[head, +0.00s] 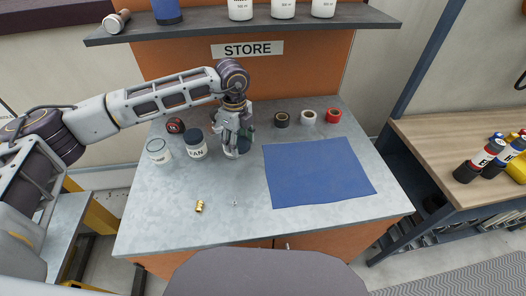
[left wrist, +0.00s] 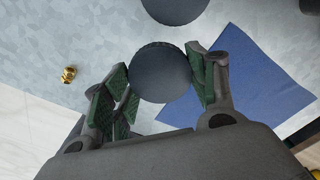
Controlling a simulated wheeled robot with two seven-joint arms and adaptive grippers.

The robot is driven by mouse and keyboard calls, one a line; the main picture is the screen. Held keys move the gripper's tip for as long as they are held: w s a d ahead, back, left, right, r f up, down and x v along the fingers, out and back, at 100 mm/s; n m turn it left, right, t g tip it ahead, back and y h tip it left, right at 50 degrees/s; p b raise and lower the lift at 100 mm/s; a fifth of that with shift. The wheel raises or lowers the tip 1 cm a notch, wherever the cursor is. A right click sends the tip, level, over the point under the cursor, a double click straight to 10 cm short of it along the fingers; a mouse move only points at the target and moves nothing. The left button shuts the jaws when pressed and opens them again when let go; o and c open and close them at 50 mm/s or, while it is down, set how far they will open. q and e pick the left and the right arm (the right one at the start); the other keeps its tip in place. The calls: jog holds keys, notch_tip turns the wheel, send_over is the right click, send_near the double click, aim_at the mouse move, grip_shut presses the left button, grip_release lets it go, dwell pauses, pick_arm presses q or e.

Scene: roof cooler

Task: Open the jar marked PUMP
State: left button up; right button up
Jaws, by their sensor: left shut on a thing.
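My left gripper (head: 238,146) is over the grey worktop, its fingers pointing down. In the left wrist view its green-padded fingers (left wrist: 162,84) are closed on both sides of a round dark lid (left wrist: 160,72). The jar under this lid is mostly hidden by the gripper in the head view, and no marking on it can be read. Just left of the gripper stands a white jar with a dark lid (head: 196,144), its label seeming to read FAN. Left of that is a pale jar (head: 159,151) with no dark lid on it. I cannot read PUMP anywhere. My right gripper is not in view.
A blue mat (head: 318,172) lies right of the gripper. Behind it are a black roll (head: 281,119), a white roll (head: 308,117) and a red roll (head: 333,116). A brass fitting (head: 199,206) lies in front.

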pick_arm(q)
jog(key=shift+s+a+f, duration=0.2)
jog(key=shift+s+a, duration=0.1)
jog(key=shift+s, duration=0.35)
jog(key=shift+s+a+f, duration=0.2)
jog(key=shift+s+a, duration=0.1)
jog(key=shift+s, duration=0.3)
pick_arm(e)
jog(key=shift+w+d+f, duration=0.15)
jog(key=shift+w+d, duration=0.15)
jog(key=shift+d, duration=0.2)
pick_arm(q)
jog(key=shift+f, duration=0.1)
send_over(238, 173)
jog(key=shift+w+f, duration=0.1)
jog(key=shift+f, duration=2.95)
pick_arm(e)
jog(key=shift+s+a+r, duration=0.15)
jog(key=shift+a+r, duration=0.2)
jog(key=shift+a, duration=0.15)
pick_arm(q)
jog(key=shift+f+p, duration=0.45)
jog(key=shift+f, duration=1.4)
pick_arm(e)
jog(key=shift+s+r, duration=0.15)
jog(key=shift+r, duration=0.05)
pick_arm(q)
jog(key=shift+f, duration=0.15)
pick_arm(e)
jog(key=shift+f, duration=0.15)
